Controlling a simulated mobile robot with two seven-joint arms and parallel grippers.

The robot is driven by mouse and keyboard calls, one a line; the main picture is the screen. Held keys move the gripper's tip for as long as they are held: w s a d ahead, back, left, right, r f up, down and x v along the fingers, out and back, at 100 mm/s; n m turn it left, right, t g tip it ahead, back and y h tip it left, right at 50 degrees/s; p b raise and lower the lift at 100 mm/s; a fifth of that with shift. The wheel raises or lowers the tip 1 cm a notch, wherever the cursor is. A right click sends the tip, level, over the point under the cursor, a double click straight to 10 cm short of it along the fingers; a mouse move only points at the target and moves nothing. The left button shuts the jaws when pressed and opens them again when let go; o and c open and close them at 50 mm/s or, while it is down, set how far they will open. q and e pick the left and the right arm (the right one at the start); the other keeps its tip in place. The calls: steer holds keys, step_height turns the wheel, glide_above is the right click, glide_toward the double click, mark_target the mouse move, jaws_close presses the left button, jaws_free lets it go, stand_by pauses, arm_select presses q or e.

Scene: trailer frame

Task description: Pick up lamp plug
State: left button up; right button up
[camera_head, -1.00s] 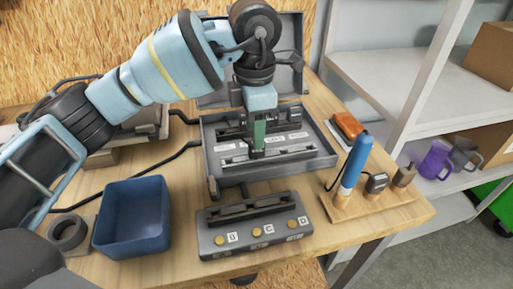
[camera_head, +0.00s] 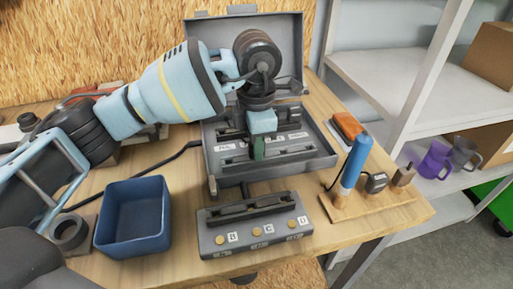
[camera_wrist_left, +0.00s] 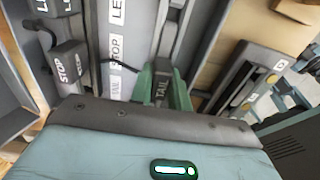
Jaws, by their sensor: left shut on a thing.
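My left gripper (camera_head: 258,152) reaches down into the open grey case (camera_head: 214,178) on the wooden bench. In the head view the fingers hide the plug. I cannot tell whether the plug touches the case floor. More dark plugs, one marked STOP (camera_wrist_left: 70,68), show at the left of the wrist view. My right gripper is not in view.
A grey socket block (camera_head: 252,241) marked B, C and D stands in front of the case. A blue bin (camera_head: 133,232) and a dark ring (camera_head: 68,232) are at the left. A wooden stand (camera_head: 372,202) with a blue-handled tool (camera_head: 357,160) is at the right.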

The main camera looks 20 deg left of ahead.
arm_select(q)
steer(key=shift+r, duration=0.1)
steer(key=shift+r, duration=0.5)
step_height(320, 180, up, 2)
steer(key=shift+r, duration=0.15)
steer(key=s+d, duration=0.2)
steer(key=s, duration=0.2)
steer(key=s+d+r, duration=0.1)
steer(key=s+d, duration=0.1)
steer(key=s, duration=0.2)
steer(key=s+d+b, duration=0.1)
steer(key=s+d, duration=0.1)
steer(key=s, duration=0.3)
steer(key=shift+s+d+r, duration=0.1)
steer(key=shift+d+r, duration=0.1)
steer(key=shift+d, duration=0.2)
steer(key=shift+s+d, duration=0.25)
steer(key=shift+s, duration=0.3)
steer(key=shift+w+r, duration=0.1)
